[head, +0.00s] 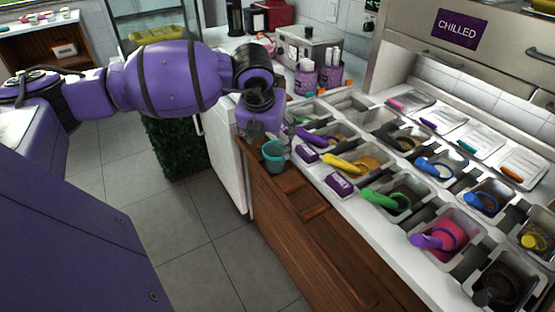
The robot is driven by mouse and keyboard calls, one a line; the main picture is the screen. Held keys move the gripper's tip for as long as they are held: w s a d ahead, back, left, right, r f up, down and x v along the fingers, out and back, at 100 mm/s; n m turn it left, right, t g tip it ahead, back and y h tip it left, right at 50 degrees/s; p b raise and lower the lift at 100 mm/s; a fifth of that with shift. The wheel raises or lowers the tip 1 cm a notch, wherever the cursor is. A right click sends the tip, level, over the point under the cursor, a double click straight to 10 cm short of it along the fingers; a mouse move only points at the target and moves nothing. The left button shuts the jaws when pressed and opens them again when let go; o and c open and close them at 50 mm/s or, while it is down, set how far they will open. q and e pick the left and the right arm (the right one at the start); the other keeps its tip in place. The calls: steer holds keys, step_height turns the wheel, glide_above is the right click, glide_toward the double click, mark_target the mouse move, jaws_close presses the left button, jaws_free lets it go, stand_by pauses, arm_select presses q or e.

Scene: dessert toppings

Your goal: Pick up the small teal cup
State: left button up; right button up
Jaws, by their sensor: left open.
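The small teal cup (273,155) stands upright at the far end of the wooden ledge in front of the toppings counter. My left gripper (259,131) is at the end of the purple arm from the left, just above and behind the cup. It is open, and its fingers are dark and partly lost against the background. I cannot tell whether a finger touches the cup. My right gripper is not in view.
Topping bins with coloured scoops fill the counter on the right, including a yellow scoop (342,163) and a green scoop (380,199). Purple tubs (305,81) stand at the back. The wooden ledge (330,235) is clear toward the front.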

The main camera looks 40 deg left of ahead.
mark_target(274, 147)
arm_select(q)
steer(key=w+f, duration=0.2)
steer(key=f, duration=0.1)
steer(key=shift+f, duration=0.15)
steer(key=shift+w+a+f, duration=0.1)
steer(key=shift+w+f, duration=0.05)
steer(key=shift+f, duration=0.35)
steer(key=c, duration=1.1)
